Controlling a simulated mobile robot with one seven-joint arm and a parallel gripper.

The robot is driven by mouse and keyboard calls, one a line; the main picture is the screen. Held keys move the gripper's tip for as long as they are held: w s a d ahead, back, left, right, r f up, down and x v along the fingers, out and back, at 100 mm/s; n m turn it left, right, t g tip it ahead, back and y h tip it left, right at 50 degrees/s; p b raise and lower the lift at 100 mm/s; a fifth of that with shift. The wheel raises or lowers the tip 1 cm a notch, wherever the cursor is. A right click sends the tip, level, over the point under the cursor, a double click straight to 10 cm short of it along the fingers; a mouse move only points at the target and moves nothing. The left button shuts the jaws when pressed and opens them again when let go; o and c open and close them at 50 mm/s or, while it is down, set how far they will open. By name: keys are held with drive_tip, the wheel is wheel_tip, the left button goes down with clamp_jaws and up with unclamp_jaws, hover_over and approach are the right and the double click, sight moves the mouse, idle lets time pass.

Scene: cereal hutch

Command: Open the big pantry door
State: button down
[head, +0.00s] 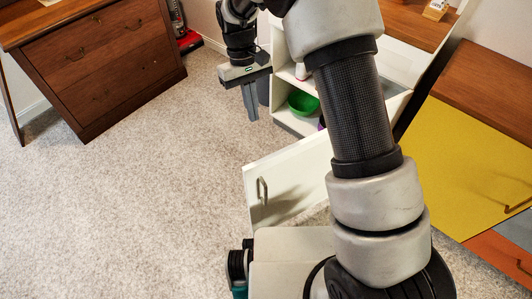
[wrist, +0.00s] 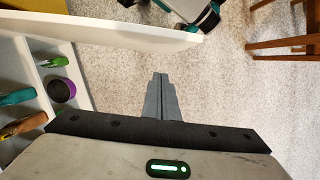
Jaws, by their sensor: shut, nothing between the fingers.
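The white pantry door (head: 290,180) with a grey bar handle (head: 262,190) stands swung out from the white hutch (head: 282,112) in the head view. The hutch's shelves show openly behind it. In the wrist view the door (wrist: 120,33) is a white panel running across the top left. My gripper (head: 254,116) hangs in front of the hutch's open side, apart from the door and its handle. It also shows in the wrist view (wrist: 159,80), fingers together and empty over carpet. My arm hides part of the door and hutch in the head view.
A green bowl (head: 303,103) sits on a hutch shelf; a purple cup (wrist: 61,90) and other items show inside. A brown wooden drawer unit (head: 100,65) stands at the upper left, a yellow-fronted cabinet (head: 455,165) at the right. Open carpet (head: 130,200) lies left of the door.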

drive_tip(key=shift+s+a+f, duration=0.1)
drive_tip(key=shift+s+f, duration=0.05)
drive_tip(key=shift+f, duration=0.05)
drive_tip(key=s+d+f+b, duration=0.3)
drive_tip(key=s+f, duration=0.2)
drive_tip(key=f, duration=0.4)
drive_tip(key=shift+s+f+b, duration=0.3)
drive_tip(key=shift+b, duration=0.05)
drive_tip(key=shift+d, duration=0.1)
